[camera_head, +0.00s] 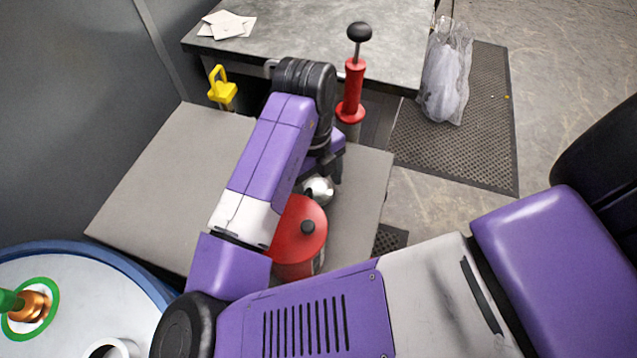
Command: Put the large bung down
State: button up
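My gripper (321,178) is low over the grey tabletop (160,180), partly hidden behind my purple arm. Its dark fingers show near a shiny silver rounded thing (319,191). That may be the large bung, but I cannot tell for sure. The silver thing is at or just below the fingers. I cannot tell whether they grip it or whether it touches the tabletop. A red round can (300,240) with a black knob stands just in front of it, partly covered by my arm.
A yellow tool (222,90) and a red pump with a black knob (352,90) stand behind. A higher bench (290,30) bears papers (227,24). A blue-rimmed drum (70,300) is lower left. Free tabletop lies left of my arm. A bagged object (445,80) is at right.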

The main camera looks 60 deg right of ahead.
aim_at(315, 185)
jog(key=shift+r, duration=0.15)
notch_tip(315, 185, up, 12)
jog(key=w+p, duration=0.1)
jog(key=shift+w+d, duration=0.15)
jog(key=shift+d, duration=0.1)
dwell(0.3)
dwell(0.6)
